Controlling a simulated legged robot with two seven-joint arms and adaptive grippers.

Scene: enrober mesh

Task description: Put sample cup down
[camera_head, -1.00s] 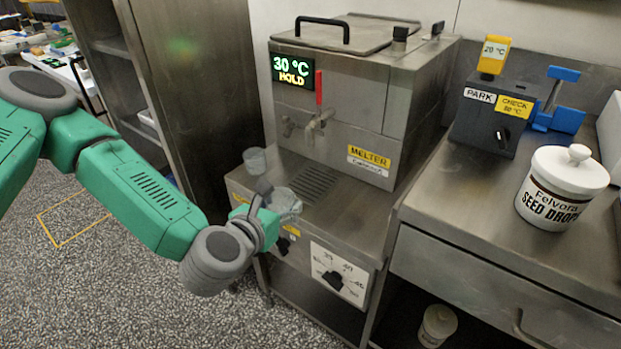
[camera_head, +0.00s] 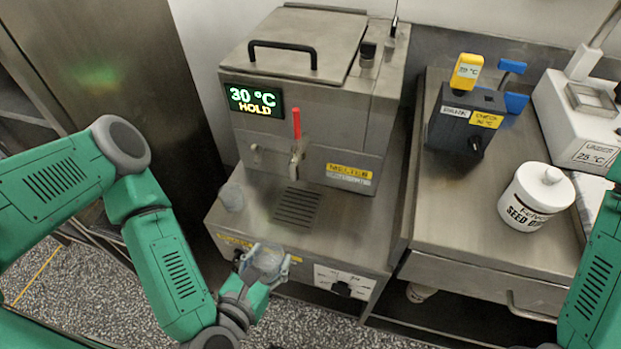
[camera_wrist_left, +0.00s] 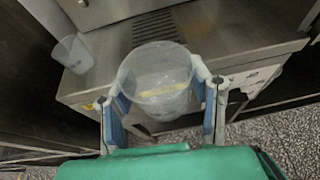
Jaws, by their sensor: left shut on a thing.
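The clear sample cup (camera_head: 266,262) is held upright in my left gripper (camera_head: 262,272), at the front edge of the melter's ledge. In the left wrist view the cup (camera_wrist_left: 158,85) sits between the two fingers of the gripper (camera_wrist_left: 160,98), which are shut on its sides. The cup overlaps the ledge in the picture; I cannot tell whether its base touches anything. A second clear cup (camera_head: 231,197) stands on the left end of the ledge and also shows in the left wrist view (camera_wrist_left: 73,54). Part of my right arm shows at the right edge; its gripper is out of view.
The melter (camera_head: 320,140) reads 30 °C HOLD and has a red-handled tap (camera_head: 297,150) above a drain grate (camera_head: 298,207). A bench at right holds a white SEED DROPS jar (camera_head: 537,197) and a black box (camera_head: 465,120). The ledge right of the grate is clear.

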